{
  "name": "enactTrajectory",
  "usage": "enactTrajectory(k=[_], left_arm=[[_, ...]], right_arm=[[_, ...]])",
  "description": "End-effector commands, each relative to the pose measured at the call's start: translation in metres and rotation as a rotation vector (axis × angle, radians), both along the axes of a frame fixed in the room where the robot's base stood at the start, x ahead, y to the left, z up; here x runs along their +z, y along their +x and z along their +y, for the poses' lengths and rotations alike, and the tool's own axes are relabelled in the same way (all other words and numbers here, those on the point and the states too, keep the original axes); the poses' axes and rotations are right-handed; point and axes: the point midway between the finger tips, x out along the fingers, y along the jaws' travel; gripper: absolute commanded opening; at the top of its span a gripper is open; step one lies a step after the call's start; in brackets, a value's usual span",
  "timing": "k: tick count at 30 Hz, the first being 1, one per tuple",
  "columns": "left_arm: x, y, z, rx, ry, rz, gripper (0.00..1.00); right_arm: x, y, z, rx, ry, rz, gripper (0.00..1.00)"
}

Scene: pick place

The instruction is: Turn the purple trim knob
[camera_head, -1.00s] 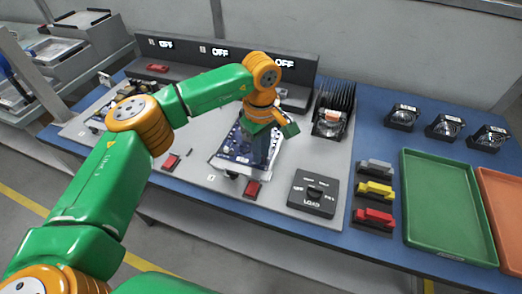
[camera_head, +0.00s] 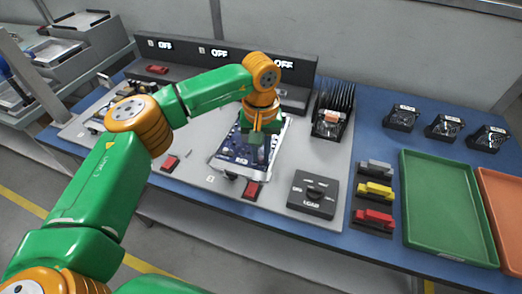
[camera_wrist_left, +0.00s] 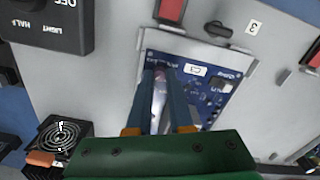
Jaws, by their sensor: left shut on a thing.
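The blue circuit board (camera_head: 232,150) lies on the grey panel and carries a label in the left wrist view (camera_wrist_left: 210,95). My left gripper (camera_head: 256,150) points down onto the board. In the left wrist view its two fingers (camera_wrist_left: 162,85) are close together over the board, with a small pinkish-purple bit, seemingly the purple trim knob (camera_wrist_left: 160,75), between their tips. Most of the knob is hidden by the fingers, so its angle cannot be told. My right gripper is not in view.
A finned heatsink (camera_head: 334,108) stands behind right. Grey, yellow and red blocks (camera_head: 375,190) and a green tray (camera_head: 445,205) are farther right.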

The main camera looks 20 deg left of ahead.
Motion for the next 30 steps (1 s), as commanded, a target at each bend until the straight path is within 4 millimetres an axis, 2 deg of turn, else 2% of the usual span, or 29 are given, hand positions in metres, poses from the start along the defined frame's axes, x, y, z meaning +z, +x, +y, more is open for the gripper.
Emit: enactTrajectory(k=[9,21,22,24,25,30], left_arm=[[-0.0029,-0.0024,-0.0002,-0.067,0.002,0.011,0.00],[-0.0030,-0.0026,-0.0002,-0.072,0.002,0.012,0.00],[-0.0031,-0.0026,-0.0002,-0.072,0.002,0.012,0.24],[-0.0028,-0.0022,-0.0002,-0.071,0.001,0.010,0.43],[-0.0026,-0.0021,-0.0001,-0.071,0.002,0.009,0.49],[-0.0015,-0.0012,-0.0001,-0.070,0.000,0.005,0.49]], right_arm=[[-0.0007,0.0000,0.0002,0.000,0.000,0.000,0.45],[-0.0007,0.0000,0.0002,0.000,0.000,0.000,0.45],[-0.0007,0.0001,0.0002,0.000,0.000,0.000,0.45],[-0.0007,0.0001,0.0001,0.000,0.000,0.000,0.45],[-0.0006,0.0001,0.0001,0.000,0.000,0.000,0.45],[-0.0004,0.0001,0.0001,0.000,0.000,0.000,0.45]])
